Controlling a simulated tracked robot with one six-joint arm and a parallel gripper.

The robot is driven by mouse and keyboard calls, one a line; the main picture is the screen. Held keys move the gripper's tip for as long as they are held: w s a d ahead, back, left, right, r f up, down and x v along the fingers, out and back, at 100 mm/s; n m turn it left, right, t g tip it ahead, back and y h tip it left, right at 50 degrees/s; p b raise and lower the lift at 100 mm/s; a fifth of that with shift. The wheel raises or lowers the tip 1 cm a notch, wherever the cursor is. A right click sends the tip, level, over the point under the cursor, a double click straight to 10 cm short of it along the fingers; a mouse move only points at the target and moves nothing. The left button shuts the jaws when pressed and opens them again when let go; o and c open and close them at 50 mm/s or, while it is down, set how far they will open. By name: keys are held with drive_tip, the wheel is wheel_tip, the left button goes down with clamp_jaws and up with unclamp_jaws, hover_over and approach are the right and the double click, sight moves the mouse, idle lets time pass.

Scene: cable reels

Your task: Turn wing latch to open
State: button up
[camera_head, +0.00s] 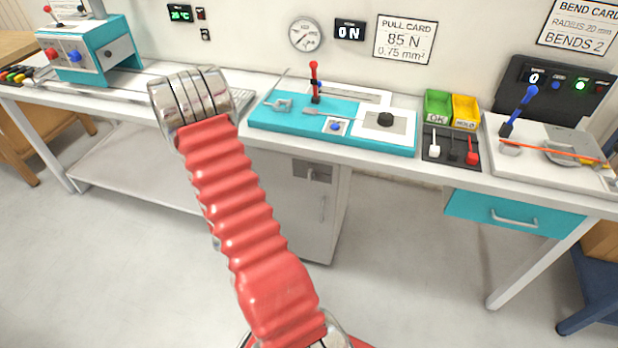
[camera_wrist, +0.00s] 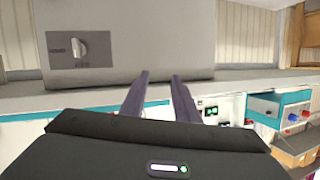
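The wing latch (camera_wrist: 79,47) is a small pale half-round knob on a dark grey plate (camera_wrist: 56,62) on the grey cabinet (camera_wrist: 150,30). In the head view the same plate (camera_head: 313,172) sits high on the cabinet door (camera_head: 290,215) under the bench; the latch there is too small to read its angle. My gripper (camera_wrist: 161,76) has two dark fingers apart with nothing between them. In the wrist view, which looks upside down, the fingertips are to the right of the latch and below it, not touching it. The gripper is hidden in the head view.
The white bench (camera_head: 385,160) runs above the cabinet, carrying a teal pull-test fixture (camera_head: 270,118), a switch panel (camera_head: 452,146) and a bend fixture (camera_head: 550,150). A teal drawer (camera_head: 510,215) hangs at the right. The floor (camera_head: 410,270) ahead of the cabinet is clear.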

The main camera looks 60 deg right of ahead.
drive_tip(key=s+d+f+g+h, duration=0.2)
drive_tip(key=s+d+f, duration=0.15)
drive_tip(key=s, duration=0.35)
drive_tip(key=m+g+h, duration=0.1)
drive_tip(key=h, duration=0.1)
approach(309, 176)
drive_tip(key=a, duration=0.4)
drive_tip(key=shift+s+a+f, duration=0.25)
drive_tip(key=shift+a, duration=0.05)
drive_tip(key=d, duration=0.4)
drive_tip(key=w+d, duration=0.1)
drive_tip(key=d, duration=0.4)
drive_tip(key=w+d, duration=0.1)
drive_tip(key=d, duration=0.3)
drive_tip(key=shift+w+d, duration=0.1)
drive_tip(key=shift+d, duration=0.2)
drive_tip(key=shift+c, duration=0.4)
